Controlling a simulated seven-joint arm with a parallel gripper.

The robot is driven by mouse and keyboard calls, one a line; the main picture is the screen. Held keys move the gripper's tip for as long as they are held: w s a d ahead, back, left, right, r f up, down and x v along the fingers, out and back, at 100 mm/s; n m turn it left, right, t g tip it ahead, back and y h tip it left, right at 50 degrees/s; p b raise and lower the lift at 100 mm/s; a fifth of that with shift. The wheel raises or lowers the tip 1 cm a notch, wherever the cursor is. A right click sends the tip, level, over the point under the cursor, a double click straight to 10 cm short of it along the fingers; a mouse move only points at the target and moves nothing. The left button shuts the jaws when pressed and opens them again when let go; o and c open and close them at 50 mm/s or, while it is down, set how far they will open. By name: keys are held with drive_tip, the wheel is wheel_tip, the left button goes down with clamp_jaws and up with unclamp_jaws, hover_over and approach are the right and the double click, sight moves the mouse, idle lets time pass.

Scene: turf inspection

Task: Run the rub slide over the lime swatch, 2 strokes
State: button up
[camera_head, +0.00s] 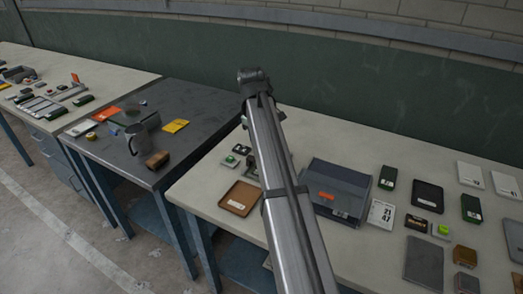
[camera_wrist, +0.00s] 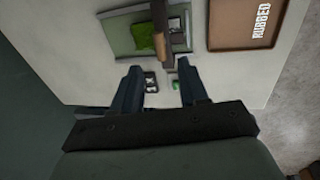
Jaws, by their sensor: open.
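In the wrist view, my gripper (camera_wrist: 158,66) is open and empty, its two dark fingers apart. A dark and brown bar (camera_wrist: 162,30), possibly the rub slide, stands ahead of the gap between the fingertips; I cannot tell its height relative to them. A lime-green swatch (camera_wrist: 144,37) lies beside the bar on a grey-green framed plate (camera_wrist: 122,40). The bar covers part of the plate. In the head view, my arm hides most of this spot and my gripper.
A brown tray marked RUBBED (camera_wrist: 237,38) lies beside the plate; it also shows in the head view (camera_head: 239,198). A small green-topped item (camera_head: 230,160) is nearby. A grey box (camera_head: 345,178) and several small items stand to the right. The dark bench (camera_head: 185,100) is left.

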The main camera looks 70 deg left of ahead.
drive_tip(key=f, duration=0.4)
drive_tip(key=w+a+f, duration=0.1)
drive_tip(key=f, duration=0.2)
clamp_jaws()
idle(0.4)
